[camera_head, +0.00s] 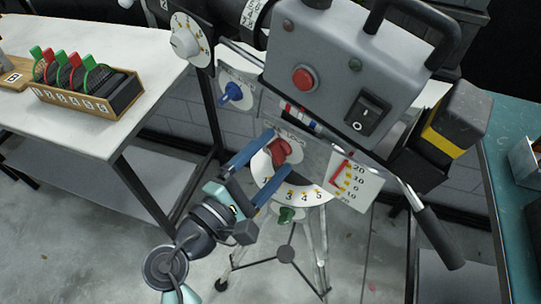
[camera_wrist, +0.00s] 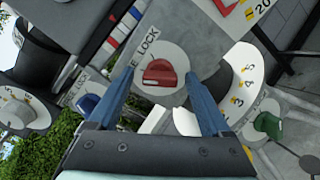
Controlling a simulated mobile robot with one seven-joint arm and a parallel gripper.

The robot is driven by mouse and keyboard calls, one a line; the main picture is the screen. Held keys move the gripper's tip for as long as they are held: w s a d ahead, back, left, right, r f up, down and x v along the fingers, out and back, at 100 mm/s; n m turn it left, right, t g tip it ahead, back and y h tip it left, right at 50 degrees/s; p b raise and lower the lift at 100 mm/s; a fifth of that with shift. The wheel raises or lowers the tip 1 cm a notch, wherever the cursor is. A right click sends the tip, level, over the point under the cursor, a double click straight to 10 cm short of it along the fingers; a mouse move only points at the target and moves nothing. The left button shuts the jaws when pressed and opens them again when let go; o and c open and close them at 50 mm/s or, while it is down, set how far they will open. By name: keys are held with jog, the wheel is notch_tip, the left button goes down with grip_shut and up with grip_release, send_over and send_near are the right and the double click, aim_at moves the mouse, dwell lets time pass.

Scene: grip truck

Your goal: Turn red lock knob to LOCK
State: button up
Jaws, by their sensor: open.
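The red lock knob (camera_head: 280,151) sits on a pale round plate on the front of the grey camera rig. In the wrist view the red knob (camera_wrist: 160,74) is centred on its disc, with the word LOCK above and to its left. The ridge of the knob lies roughly level in that view. My gripper (camera_head: 256,148) is open, with its two blue fingers pointing at the knob. In the wrist view my gripper (camera_wrist: 160,80) has one finger on each side of the knob, with gaps visible. Whether the fingertips touch the plate cannot be told.
A blue knob (camera_head: 232,92) is up and left, and a green knob (camera_head: 286,215) is below. A numbered dial (camera_head: 303,195) lies close under my gripper. A grey control box (camera_head: 340,60) stands above. A white table (camera_head: 80,125) with a wooden rack (camera_head: 88,95) is left.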

grip_shut()
dwell(0.3)
